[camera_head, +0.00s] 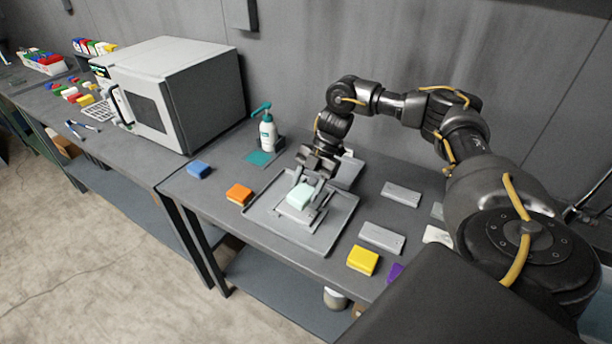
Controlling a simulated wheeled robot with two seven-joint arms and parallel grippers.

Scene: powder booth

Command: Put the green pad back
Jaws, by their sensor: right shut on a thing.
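The pale green pad (300,195) is over the middle of the grey tray (256,213) on the near table. My right gripper (306,193) reaches down from behind it and is shut on the green pad. Grey metal parts lie around and below the pad, so I cannot tell whether it touches the tray. My left gripper is not in view.
A blue block (199,169) and an orange block (239,194) lie left of the tray. A yellow block (362,260), a purple block (396,272) and grey plates (382,237) lie right. A pump bottle (267,132) and a white oven (160,95) stand behind left.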

